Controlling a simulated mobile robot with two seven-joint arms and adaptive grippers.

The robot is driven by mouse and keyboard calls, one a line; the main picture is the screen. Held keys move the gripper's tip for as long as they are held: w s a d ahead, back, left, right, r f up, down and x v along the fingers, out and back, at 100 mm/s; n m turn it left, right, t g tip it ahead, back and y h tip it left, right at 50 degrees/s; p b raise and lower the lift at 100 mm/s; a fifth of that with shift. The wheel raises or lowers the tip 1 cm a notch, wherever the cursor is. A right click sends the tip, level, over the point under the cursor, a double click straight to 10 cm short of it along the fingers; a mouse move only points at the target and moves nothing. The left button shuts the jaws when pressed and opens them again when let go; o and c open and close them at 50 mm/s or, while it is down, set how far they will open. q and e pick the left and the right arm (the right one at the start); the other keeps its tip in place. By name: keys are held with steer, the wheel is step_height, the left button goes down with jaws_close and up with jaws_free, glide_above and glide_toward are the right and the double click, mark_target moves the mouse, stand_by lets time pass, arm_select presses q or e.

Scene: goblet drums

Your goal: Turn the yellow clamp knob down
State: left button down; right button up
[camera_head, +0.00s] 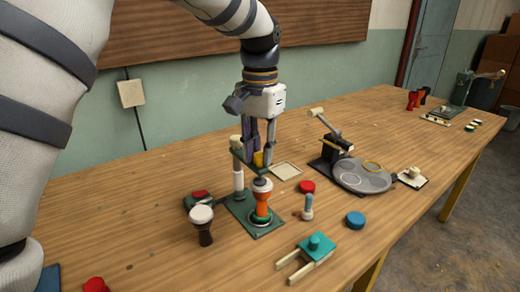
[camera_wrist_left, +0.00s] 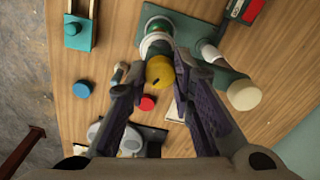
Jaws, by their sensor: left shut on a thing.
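The yellow clamp knob (camera_head: 258,159) sits at the top of the green clamp stand (camera_head: 236,203), above an orange and green goblet drum (camera_head: 262,201) standing upright on the base. My left gripper (camera_head: 257,148) points straight down over the stand, with its fingers around the knob. In the left wrist view the yellow knob (camera_wrist_left: 159,70) lies between the two dark finger pads and the left gripper (camera_wrist_left: 158,68) is shut on it. The fingers partly hide the knob in the head view. My right gripper is in neither view.
A dark goblet drum (camera_head: 202,226) stands left of the stand. A small peg-like piece (camera_head: 307,208), a red disc (camera_head: 307,186) and a blue disc (camera_head: 355,220) are to the right. A teal-topped fixture (camera_head: 317,246) is in front; a round turntable (camera_head: 362,177) stands farther right.

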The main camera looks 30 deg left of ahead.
mark_target(260, 154)
arm_select(q)
steer(key=shift+m, duration=0.3)
stand_by(0.4)
steer(key=c, duration=1.4)
jaws_free()
steer(key=shift+o, duration=0.2)
step_height(260, 154, up, 12)
